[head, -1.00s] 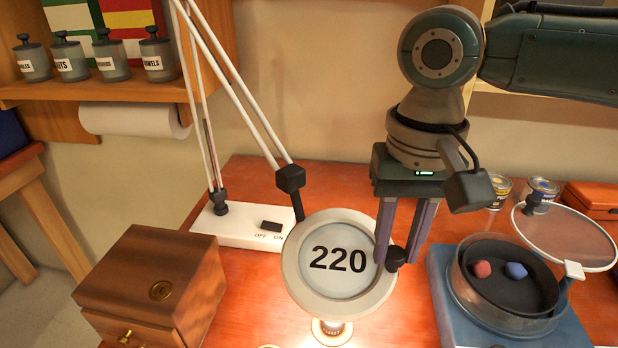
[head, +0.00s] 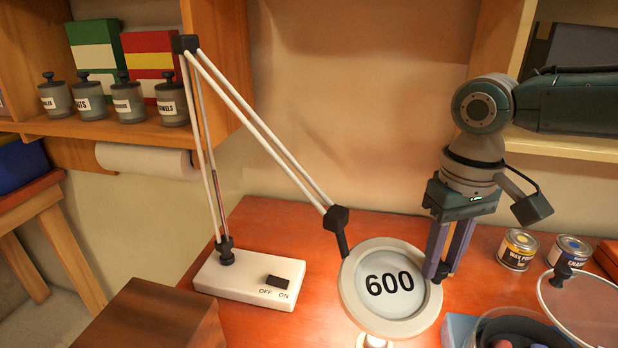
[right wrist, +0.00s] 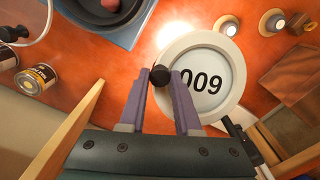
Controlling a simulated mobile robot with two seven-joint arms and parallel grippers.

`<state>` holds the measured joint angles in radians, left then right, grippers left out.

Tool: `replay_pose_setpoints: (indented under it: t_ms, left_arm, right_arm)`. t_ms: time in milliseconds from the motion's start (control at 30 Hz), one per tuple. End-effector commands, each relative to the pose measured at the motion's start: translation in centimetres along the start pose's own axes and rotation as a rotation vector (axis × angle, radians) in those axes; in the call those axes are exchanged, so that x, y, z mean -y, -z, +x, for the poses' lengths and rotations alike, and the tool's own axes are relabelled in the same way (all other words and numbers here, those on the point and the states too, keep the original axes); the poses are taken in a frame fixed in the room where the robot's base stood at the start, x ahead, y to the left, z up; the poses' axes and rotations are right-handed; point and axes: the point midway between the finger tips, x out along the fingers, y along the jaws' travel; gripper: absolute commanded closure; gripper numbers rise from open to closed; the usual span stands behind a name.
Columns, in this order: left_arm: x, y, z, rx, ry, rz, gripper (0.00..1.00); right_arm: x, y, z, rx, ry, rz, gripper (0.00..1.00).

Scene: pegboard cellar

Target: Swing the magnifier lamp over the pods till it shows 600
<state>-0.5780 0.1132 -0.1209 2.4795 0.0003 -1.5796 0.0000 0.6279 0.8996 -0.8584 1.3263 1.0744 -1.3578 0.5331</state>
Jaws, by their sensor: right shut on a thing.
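The magnifier lamp's round head (head: 349,287) has a pale ring, and its lens (head: 390,284) reads 600. In the right wrist view the same lens (right wrist: 204,80) appears upside down. Two white rods join it to the white base (head: 222,282) with an OFF/ON switch (head: 277,281). My right gripper (head: 438,272) is shut on the black knob (right wrist: 160,72) at the ring's right edge. A small lit pod (head: 374,342) shows just below the ring. In the right wrist view several pods (right wrist: 228,26) stand beyond the ring. My left gripper is out of view.
A wooden box (head: 150,315) stands at the front left. At right are two paint tins (head: 518,250), a round mesh lid (head: 585,305) and a blue-based pan (head: 460,328), partly cut off. A shelf with labelled jars (head: 172,105) hangs at upper left.

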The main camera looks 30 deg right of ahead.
Motion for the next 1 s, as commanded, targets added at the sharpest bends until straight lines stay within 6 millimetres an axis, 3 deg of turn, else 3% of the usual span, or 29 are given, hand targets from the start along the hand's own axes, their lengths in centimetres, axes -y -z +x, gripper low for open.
replay_pose_setpoints:
  t_ms: [300, 333, 567, 867, 1000]
  left_arm:
    - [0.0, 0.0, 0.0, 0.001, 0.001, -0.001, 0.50]
    - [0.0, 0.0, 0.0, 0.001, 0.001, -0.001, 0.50]
    - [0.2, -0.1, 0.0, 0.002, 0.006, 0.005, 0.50]
    - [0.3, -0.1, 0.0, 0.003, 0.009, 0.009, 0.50]
    - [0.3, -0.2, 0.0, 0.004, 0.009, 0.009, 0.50]
  right_arm:
    - [-0.1, 0.1, 0.0, -0.004, 0.002, -0.004, 1.00]
    - [-0.1, 0.1, 0.0, -0.004, 0.002, -0.005, 0.66]
    - [-0.1, 0.1, 0.0, -0.003, 0.002, -0.004, 0.40]
    - [-0.1, 0.1, -0.3, -0.003, 0.002, -0.004, 0.39]
    - [-0.1, 0.2, -1.9, -0.006, 0.003, -0.004, 0.39]
